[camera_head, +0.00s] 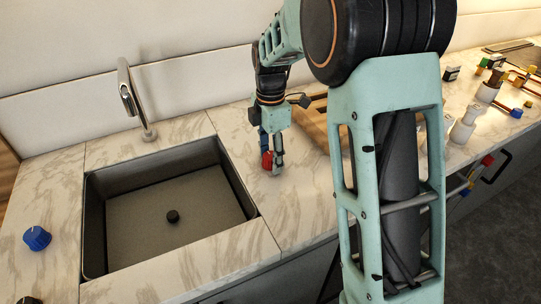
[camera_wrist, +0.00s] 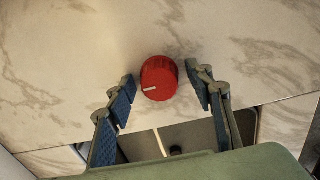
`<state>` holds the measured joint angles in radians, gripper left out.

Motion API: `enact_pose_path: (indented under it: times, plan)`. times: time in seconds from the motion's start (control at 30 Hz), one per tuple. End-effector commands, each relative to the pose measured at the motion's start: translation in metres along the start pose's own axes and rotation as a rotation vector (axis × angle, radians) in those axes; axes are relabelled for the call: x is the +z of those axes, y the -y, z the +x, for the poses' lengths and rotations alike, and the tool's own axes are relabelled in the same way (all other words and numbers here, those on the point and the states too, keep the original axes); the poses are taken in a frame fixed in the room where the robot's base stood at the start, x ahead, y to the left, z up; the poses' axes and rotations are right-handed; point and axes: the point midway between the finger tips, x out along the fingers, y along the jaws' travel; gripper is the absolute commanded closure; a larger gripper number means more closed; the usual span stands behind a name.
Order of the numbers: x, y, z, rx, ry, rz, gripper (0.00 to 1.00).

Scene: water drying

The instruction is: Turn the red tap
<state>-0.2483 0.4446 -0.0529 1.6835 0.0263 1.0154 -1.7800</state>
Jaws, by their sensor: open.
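The red tap (camera_wrist: 159,79) is a round knob with a white mark, on the marble counter right of the sink. In the head view the red tap (camera_head: 267,161) is partly hidden by my gripper (camera_head: 272,165), which points down at it. In the wrist view my gripper (camera_wrist: 160,92) is open, with one blue-padded finger on each side of the tap. Gaps show between the pads and the knob. The white mark points to the lower left of the knob in the wrist view.
A dark sink (camera_head: 170,210) lies left of my gripper, with a chrome faucet (camera_head: 130,95) behind it. A blue knob (camera_head: 37,238) sits on the counter at the far left. White bottles (camera_head: 464,127) and small coloured items stand at the right.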

Motion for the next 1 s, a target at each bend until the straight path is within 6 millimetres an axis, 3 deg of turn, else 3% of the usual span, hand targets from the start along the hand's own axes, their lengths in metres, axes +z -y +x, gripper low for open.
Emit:
enact_pose_path:
  times: [0.23,0.6,1.0]
  plan:
    - [-0.0001,-0.0003,0.0002,0.001,0.000,0.000,0.54]
    - [-0.0002,-0.0003,-0.0002,0.001,0.000,0.000,0.93]
    - [-0.0005,-0.0005,-0.0010,0.001,-0.001,0.088,0.93]
